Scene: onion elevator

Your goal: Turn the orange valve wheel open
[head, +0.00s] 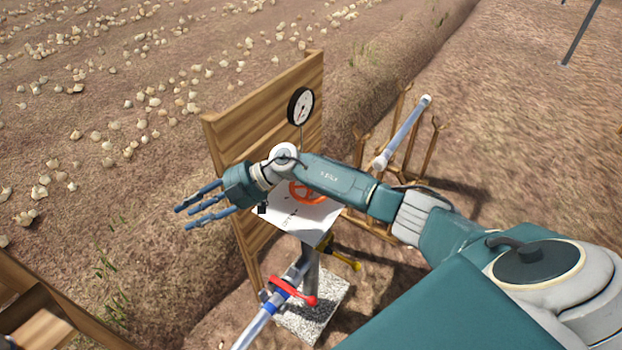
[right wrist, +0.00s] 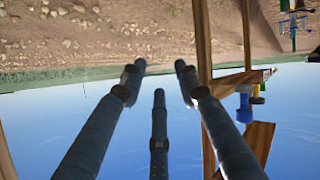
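The orange valve wheel (head: 308,197) shows in the head view above a white sheet or plate (head: 292,217) in front of a wooden board. My right forearm crosses over it and hides its upper part. My right gripper (head: 188,216) is left of the wheel, past the board's left side, with its blue fingers spread and apart from the wheel. In the right wrist view its three dark fingers (right wrist: 152,85) are apart with nothing between them, and the wheel cannot be made out there. My left gripper is not in view.
A round gauge (head: 301,106) stands by the wooden board (head: 270,112). Below are a red lever (head: 290,291), a yellow handle (head: 345,260) and a stone base (head: 318,312). A wooden rack (head: 411,150) with a grey pipe (head: 405,130) stands right. A wooden crate (head: 45,310) is lower left.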

